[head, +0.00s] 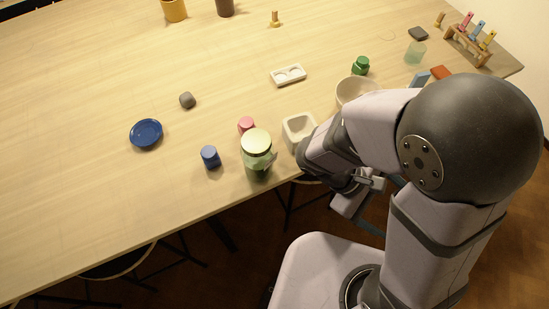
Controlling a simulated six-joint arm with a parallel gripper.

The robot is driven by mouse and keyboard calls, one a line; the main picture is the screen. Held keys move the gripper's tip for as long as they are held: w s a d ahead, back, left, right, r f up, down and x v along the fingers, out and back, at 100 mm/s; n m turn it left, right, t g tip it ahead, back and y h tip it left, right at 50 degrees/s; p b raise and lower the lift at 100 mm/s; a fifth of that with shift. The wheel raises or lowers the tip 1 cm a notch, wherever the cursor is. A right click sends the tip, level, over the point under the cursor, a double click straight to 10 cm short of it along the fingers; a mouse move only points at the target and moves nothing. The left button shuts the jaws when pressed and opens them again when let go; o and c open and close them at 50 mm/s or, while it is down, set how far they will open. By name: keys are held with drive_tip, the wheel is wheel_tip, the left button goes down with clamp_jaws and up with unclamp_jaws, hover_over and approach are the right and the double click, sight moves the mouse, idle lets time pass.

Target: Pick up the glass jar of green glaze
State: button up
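A glass jar of green glaze (257,160) with a pale gold lid stands upright near the front edge of the table. Part of its side shows green through the glass. My gripper (352,197) is to the right of the jar, past the table's front edge and apart from the jar. The wrist partly covers the gripper, and I cannot tell whether its fingers are open or shut.
A white square dish (299,130) stands right of the jar. A pink pot (246,125) is close behind it, and a blue pot (210,157) is to its left. A blue plate (146,134) lies further left. The table's left half is mostly clear.

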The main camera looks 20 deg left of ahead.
drive_tip(key=w+a+r+n+t+h+p, duration=0.1)
drive_tip(key=w+a+r+n+t, duration=0.45)
drive_tip(key=a+n+t, duration=0.2)
wheel_tip(320, 180, up, 5)
drive_tip(key=n+t+y+p, duration=0.2)
drive_tip(key=n+t+y, duration=0.9)
drive_tip(key=y, duration=0.1)
hover_over(255, 167)
drive_tip(key=w+d, duration=0.3)
drive_tip(key=shift+a, duration=0.25)
drive_tip(key=a+f+n+y, duration=0.1)
drive_tip(key=s+f+n+y, duration=0.1)
drive_tip(key=n, duration=0.1)
drive_tip(key=shift+s+a, duration=0.3)
drive_tip(key=shift+a, duration=0.1)
drive_tip(key=f+n, duration=0.1)
drive_tip(key=f, duration=0.1)
drive_tip(key=s+f+n+g+y, duration=0.1)
drive_tip(key=f+n, duration=0.1)
drive_tip(key=f+n+y, duration=0.1)
drive_tip(key=f+n, duration=0.1)
drive_tip(key=shift+s+a+g, duration=0.2)
drive_tip(key=shift+a+g, duration=0.15)
drive_tip(key=shift+p+x, duration=0.3)
drive_tip(key=shift+x, duration=0.85)
drive_tip(key=shift+w, duration=0.15)
